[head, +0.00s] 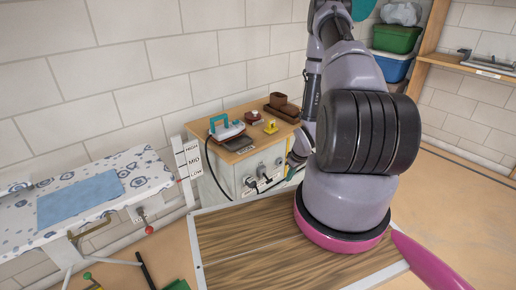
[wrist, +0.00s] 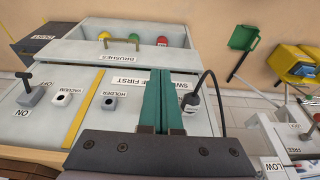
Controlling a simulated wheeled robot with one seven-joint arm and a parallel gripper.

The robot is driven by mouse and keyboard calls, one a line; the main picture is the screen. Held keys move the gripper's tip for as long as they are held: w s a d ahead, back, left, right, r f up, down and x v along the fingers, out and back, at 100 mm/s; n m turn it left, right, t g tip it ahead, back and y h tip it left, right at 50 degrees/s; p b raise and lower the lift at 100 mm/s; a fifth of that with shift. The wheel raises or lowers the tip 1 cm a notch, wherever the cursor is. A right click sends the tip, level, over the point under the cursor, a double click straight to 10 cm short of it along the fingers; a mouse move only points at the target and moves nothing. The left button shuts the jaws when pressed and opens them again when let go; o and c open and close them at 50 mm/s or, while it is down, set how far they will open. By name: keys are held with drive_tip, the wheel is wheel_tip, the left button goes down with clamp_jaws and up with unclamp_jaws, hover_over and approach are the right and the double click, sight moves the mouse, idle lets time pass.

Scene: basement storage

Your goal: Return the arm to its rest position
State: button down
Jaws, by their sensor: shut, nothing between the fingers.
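My arm (head: 347,190) rises from its pink-ringed base, bends over at the top and reaches down toward the front of a small cabinet (head: 226,173). My gripper (wrist: 163,77) shows in the wrist view with its two green fingers pressed together and nothing between them. The fingers lie over the cabinet's grey panel (wrist: 75,128), near the "SWEEP FIRST" label. Whether they touch the panel I cannot tell.
A corded black plug (wrist: 190,101) sits right beside the fingers. A "BRUSHES" compartment (wrist: 75,52) holds coloured items. A teal-handled iron (head: 226,130) stands on the cabinet. An ironing board (head: 130,172) with blue cloth (head: 80,200) is left. Floor at right (head: 465,215) is clear.

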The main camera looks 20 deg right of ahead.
drive_tip(key=w+d+r+m+h, duration=0.1)
drive_tip(key=w+r, duration=0.2)
drive_tip(key=r, duration=0.5)
drive_tip(key=w+r, duration=0.3)
drive_tip(key=r, duration=0.5)
drive_tip(key=s+a+r+m+t+h, duration=0.1)
drive_tip(key=a+r+m, duration=0.1)
drive_tip(key=r, duration=0.9)
drive_tip(key=a+r+m, duration=0.1)
drive_tip(key=a+r, duration=0.1)
drive_tip(key=r, duration=0.8)
drive_tip(key=s+a+r+m+t, duration=0.1)
drive_tip(key=s+a+r, duration=0.25)
drive_tip(key=r, duration=0.35)
drive_tip(key=s+a+r+m+t, duration=0.1)
drive_tip(key=s+a+r, duration=0.1)
drive_tip(key=s+r, duration=0.35)
drive_tip(key=s+a+r+m+y, duration=0.1)
drive_tip(key=s+a+r, duration=0.2)
drive_tip(key=s+r, duration=0.2)
drive_tip(key=s+a+r+m+t+y, duration=0.1)
drive_tip(key=s+a+r+y, duration=0.1)
drive_tip(key=s+a+r, duration=0.2)
drive_tip(key=s+r, duration=0.2)
drive_tip(key=s, duration=0.2)
drive_tip(key=shift+s+a, duration=0.2)
drive_tip(key=shift+a, duration=0.1)
